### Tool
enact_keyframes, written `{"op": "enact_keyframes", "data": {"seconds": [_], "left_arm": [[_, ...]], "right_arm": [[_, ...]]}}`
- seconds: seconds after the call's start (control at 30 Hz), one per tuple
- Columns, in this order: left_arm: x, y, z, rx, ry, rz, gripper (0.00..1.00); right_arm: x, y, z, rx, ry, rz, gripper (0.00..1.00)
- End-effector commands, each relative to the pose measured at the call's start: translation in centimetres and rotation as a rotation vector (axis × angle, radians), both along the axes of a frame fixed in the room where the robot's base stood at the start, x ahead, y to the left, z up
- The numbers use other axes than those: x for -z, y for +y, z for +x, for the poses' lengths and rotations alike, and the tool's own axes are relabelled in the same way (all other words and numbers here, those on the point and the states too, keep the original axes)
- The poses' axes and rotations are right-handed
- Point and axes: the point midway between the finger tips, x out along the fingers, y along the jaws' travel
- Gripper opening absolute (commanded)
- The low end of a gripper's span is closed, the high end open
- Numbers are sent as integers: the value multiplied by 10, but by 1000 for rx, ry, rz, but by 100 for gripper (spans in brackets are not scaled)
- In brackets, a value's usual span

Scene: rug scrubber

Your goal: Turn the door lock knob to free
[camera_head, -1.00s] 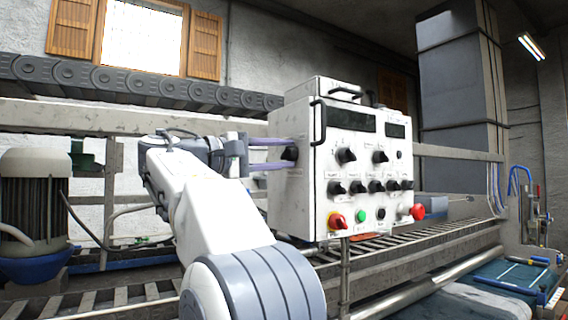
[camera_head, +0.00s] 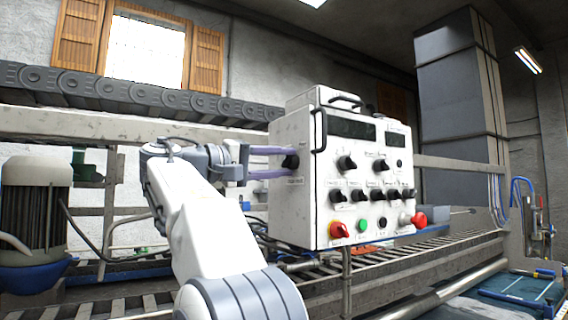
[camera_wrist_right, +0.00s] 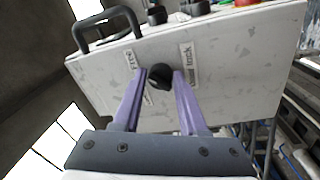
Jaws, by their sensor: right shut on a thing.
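The door lock knob (camera_head: 291,161) is a small black knob on the left side of a white control box (camera_head: 300,215). In the right wrist view the knob (camera_wrist_right: 159,77) sits between two labels. The label on the right (camera_wrist_right: 189,62) reads "lock"; the one on the left (camera_wrist_right: 130,61) seems to read "free". My right gripper (camera_wrist_right: 161,73) has its two purple fingers closed on the knob, one on each side. In the head view the right gripper (camera_head: 285,163) reaches the knob from the left. The knob's exact pointing is hard to tell. My left gripper is not in view.
The box's front carries several black knobs, a green button (camera_head: 362,225), a red-yellow switch (camera_head: 339,230) and a red button (camera_head: 419,219). A black handle (camera_head: 319,130) stands at its front left edge. A roller conveyor (camera_head: 420,246) runs below.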

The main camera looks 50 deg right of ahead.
Motion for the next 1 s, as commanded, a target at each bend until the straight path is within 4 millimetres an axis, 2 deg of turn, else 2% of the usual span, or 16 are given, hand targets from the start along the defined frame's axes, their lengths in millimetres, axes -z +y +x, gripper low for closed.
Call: {"op": "enact_keyframes", "data": {"seconds": [0.1,0.13,0.17,0.2,0.57,0.67,1.0], "left_arm": [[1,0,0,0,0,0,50],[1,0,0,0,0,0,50],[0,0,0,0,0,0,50],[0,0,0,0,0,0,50],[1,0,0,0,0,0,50],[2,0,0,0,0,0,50],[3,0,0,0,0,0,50]], "right_arm": [[4,0,1,3,1,9,0],[4,0,1,3,2,9,53],[4,0,1,3,1,8,65],[3,0,1,2,2,8,69],[2,4,2,0,1,4,69],[3,16,7,-4,1,3,69],[8,79,25,-4,1,3,69]]}}
